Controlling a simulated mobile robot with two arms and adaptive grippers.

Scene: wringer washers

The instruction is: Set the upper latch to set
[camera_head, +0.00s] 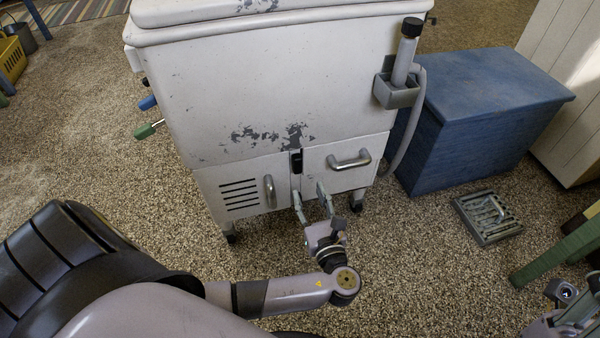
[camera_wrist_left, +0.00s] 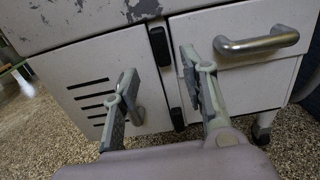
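The upper latch (camera_head: 296,162) is a small dark upright piece at the top of the seam between the two lower front panels of the white washer (camera_head: 240,95). In the left wrist view the upper latch (camera_wrist_left: 158,45) shows between my fingertips, with a lower dark latch (camera_wrist_left: 177,119) below it. My left gripper (camera_head: 310,194) is open and empty, just in front of and below the upper latch; its fingers (camera_wrist_left: 155,65) are spread apart. I see no contact with the latch. My right gripper (camera_head: 577,312) is partly in view at the bottom right corner, away from the washer.
A metal handle (camera_head: 349,160) is on the right panel and another (camera_head: 269,191) on the vented left panel. A hose and wand (camera_head: 405,60) hang on the washer's right side. A blue chest (camera_head: 480,110) and a metal tray of tools (camera_head: 487,217) stand to the right.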

